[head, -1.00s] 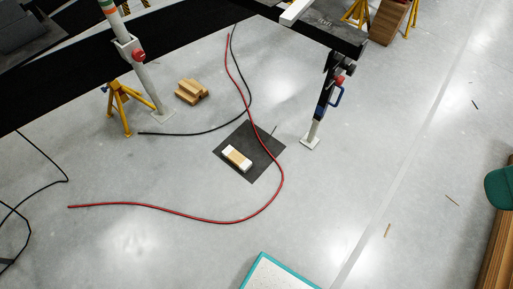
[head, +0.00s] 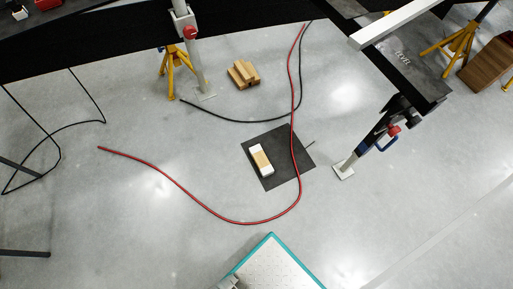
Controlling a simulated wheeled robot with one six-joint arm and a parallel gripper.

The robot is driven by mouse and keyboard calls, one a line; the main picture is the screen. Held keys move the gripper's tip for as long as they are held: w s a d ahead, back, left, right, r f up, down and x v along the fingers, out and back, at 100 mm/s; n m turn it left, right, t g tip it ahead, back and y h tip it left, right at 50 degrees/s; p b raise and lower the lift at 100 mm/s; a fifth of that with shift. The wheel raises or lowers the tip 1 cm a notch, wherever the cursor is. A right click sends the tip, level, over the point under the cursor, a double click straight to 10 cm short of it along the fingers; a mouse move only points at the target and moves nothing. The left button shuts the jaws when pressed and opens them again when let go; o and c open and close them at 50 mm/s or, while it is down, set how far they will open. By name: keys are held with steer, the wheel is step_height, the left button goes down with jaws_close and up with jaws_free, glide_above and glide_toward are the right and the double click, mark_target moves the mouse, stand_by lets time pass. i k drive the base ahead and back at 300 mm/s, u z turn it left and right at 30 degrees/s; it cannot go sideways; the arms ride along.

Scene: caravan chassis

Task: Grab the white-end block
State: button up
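The white-end block (head: 261,160) lies flat on a dark square mat (head: 284,178) on the floor. It has white ends and a tan wooden middle. A red cable crosses the mat just right of the block, apart from it. My gripper is not in view.
A red cable (head: 215,212) and a black cable (head: 230,120) run over the floor. Stacked wooden blocks (head: 243,76) lie behind. A yellow stand (head: 176,75) and a support leg (head: 346,167) flank the area. A teal-edged white panel (head: 270,268) is at the bottom.

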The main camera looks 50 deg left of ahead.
mark_target(265, 169)
steer(key=u, duration=0.55)
steer(key=i, duration=0.6)
steer(key=u, duration=0.95)
steer(key=i, duration=0.3)
steer(key=u, duration=0.35)
